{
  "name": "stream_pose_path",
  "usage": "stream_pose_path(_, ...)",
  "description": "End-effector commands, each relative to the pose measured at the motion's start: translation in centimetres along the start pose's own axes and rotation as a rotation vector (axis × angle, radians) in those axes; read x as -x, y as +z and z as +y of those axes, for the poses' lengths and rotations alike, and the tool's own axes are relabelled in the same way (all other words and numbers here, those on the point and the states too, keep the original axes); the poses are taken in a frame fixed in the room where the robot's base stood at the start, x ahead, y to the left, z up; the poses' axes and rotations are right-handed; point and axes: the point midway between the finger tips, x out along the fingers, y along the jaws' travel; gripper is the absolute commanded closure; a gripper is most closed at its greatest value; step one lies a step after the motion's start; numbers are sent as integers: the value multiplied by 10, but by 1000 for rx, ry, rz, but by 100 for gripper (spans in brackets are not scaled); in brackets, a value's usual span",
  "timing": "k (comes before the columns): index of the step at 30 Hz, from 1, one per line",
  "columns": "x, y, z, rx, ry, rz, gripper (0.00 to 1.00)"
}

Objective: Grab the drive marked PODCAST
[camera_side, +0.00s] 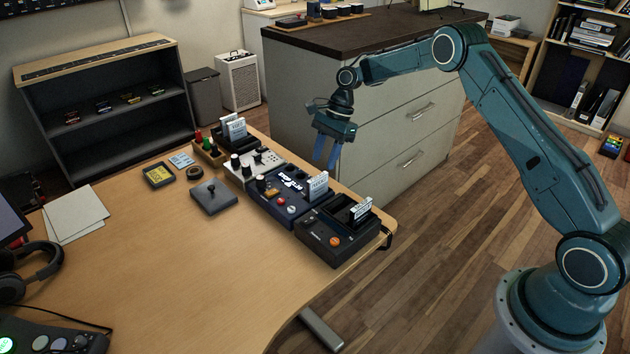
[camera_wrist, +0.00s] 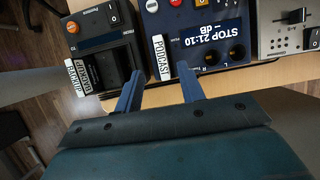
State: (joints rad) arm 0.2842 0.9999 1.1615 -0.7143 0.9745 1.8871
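The drive marked PODCAST (camera_wrist: 161,57) is a white-labelled drive standing upright at the edge of the blue device. In the side view, the white drive on that middle device (camera_side: 318,186) matches its place. My gripper (camera_wrist: 160,70) is open and empty, with its two blue fingers apart. In the wrist view the drive lies between the fingertips in the picture. In the side view my gripper (camera_side: 327,158) hangs above and behind the row of devices, clear of the drive.
A dark device with an orange knob (camera_side: 335,240) holds another white-labelled drive (camera_side: 361,211) close by. A pale mixer (camera_side: 257,163) and another drive stand on the other side (camera_side: 235,131). The open wooden desk (camera_side: 190,270) lies in front; a dark-topped cabinet (camera_side: 350,32) stands behind my gripper.

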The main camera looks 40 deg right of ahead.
Motion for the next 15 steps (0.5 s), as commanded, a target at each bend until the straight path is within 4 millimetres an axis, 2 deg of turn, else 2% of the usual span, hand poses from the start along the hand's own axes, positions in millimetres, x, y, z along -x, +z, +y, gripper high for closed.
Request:
stream_pose_path(1,-9,0,0,1,2,0,61)
stream_pose_path(6,-28,0,0,1,2,0,61)
stream_pose_path(15,-35,0,0,0,-1,1,61)
